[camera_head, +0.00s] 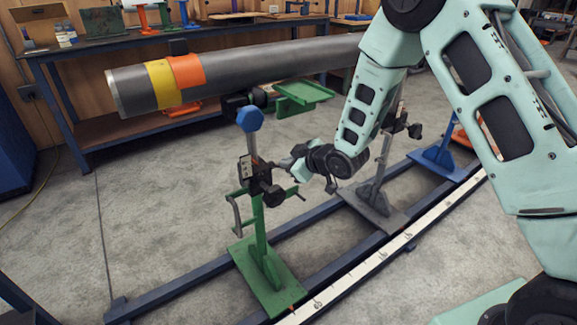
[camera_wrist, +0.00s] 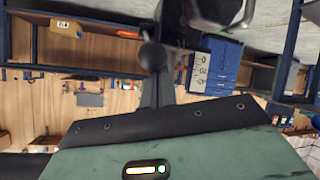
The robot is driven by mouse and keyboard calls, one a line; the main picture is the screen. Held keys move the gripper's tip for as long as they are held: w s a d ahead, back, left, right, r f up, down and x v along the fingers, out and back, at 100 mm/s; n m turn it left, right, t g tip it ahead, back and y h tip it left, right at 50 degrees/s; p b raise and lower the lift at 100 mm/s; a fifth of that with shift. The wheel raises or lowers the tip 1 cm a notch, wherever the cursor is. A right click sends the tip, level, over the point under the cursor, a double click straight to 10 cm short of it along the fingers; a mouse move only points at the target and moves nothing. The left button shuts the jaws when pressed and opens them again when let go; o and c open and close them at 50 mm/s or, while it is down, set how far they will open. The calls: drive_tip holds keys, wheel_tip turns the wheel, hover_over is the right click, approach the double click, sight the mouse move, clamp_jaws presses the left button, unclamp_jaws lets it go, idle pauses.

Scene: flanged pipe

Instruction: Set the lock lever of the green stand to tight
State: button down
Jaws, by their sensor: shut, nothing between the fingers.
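The green stand (camera_head: 262,245) stands upright on the rail frame in the head view, its blue top (camera_head: 250,119) below the pipe. A dark clamp block (camera_head: 258,178) sits on its post, with handles and knobs around it. Which one is the lock lever, and how it is set, I cannot tell. My gripper (camera_head: 287,163) is shut and empty, just right of the block; whether it touches is unclear. In the wrist view, a dark ball-shaped part (camera_wrist: 153,56) shows at the end of my gripper (camera_wrist: 156,88); I cannot tell what it belongs to.
The grey pipe (camera_head: 250,62), with yellow and orange bands, runs above the stand. A grey stand (camera_head: 374,198) and a blue stand (camera_head: 438,157) are farther right on the rails. A white scale strip (camera_head: 385,250) runs along the front rail. Open concrete floor lies to the left.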

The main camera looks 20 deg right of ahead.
wheel_tip(320, 180, down, 6)
drive_tip(key=s+t+b, duration=0.1)
drive_tip(key=s+b, duration=0.1)
drive_tip(key=b, duration=0.7)
drive_tip(key=shift+s+d+f+t+y, duration=0.15)
drive_tip(key=shift+s+d+t+y, duration=0.15)
drive_tip(key=shift+d+t, duration=0.1)
